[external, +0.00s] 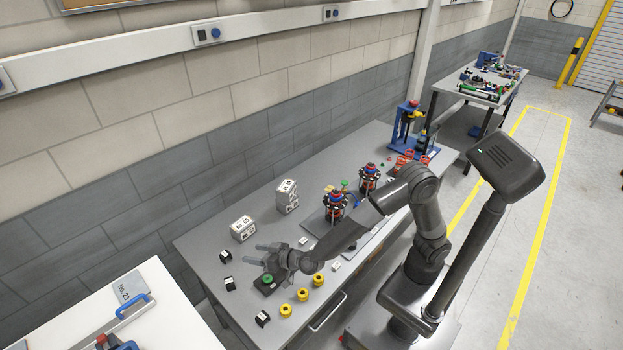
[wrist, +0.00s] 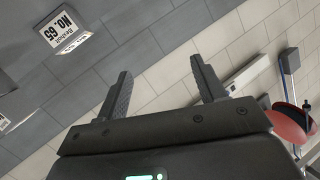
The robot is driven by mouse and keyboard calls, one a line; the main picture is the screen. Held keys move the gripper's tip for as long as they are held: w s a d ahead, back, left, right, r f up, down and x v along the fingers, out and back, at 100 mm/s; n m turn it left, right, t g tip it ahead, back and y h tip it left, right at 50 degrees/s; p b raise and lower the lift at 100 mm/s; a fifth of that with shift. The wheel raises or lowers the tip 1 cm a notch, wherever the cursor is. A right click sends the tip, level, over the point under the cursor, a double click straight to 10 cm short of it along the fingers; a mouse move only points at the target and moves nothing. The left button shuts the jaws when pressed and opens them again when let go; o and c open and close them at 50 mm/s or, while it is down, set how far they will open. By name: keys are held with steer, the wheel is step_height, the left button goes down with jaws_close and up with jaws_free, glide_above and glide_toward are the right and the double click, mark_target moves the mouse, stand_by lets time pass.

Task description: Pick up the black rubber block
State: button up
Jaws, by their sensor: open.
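My gripper (external: 256,254) is open and empty above the left end of the grey workbench, its fingers pointing left toward the wall side. In the wrist view the two fingers (wrist: 160,70) stand apart with only wall behind them. Several small black blocks with pale faces lie on the bench: one at the back left (external: 225,257), one below it (external: 230,284), and one near the front edge (external: 262,319). I cannot tell which is the rubber block. None shows between the fingers, and none is recognisable in the wrist view.
A black box with a green button (external: 267,285) sits just below my gripper. Several yellow cylinders (external: 302,294) stand to its right. Two white labelled boxes (external: 243,228) (external: 287,196) stand toward the wall. Red-and-black assemblies (external: 335,206) stand farther right. A white table (external: 160,292) is at lower left.

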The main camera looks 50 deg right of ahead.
mark_target(265, 320)
steer(key=s+a+f, duration=0.2)
steer(key=s+f, duration=0.1)
steer(key=s+a+f+t+h, duration=0.1)
steer(key=s+a+f, duration=0.1)
steer(key=s, duration=0.1)
steer(key=s+a+f+h, duration=0.1)
steer(key=s+a+f, duration=0.2)
steer(key=shift+s+a+f+t, duration=0.1)
steer(key=shift+s+f+t, duration=0.2)
steer(key=shift+s, duration=0.05)
steer(key=s+f+h, duration=0.1)
steer(key=s+f, duration=0.1)
steer(key=s, duration=0.2)
steer(key=s+f+t+h, duration=0.1)
steer(key=s+f, duration=0.2)
steer(key=s, duration=0.2)
steer(key=s+a+f+t+h, duration=0.1)
steer(key=s+f, duration=0.2)
steer(key=s, duration=0.1)
steer(key=shift+s+f, duration=0.15)
steer(key=shift+f, duration=0.05)
steer(key=w, duration=0.7)
steer(key=w+a, duration=0.1)
steer(key=w, duration=0.2)
steer(key=shift+w+f, duration=0.15)
steer(key=shift+w, duration=0.15)
steer(key=c, duration=1.1)
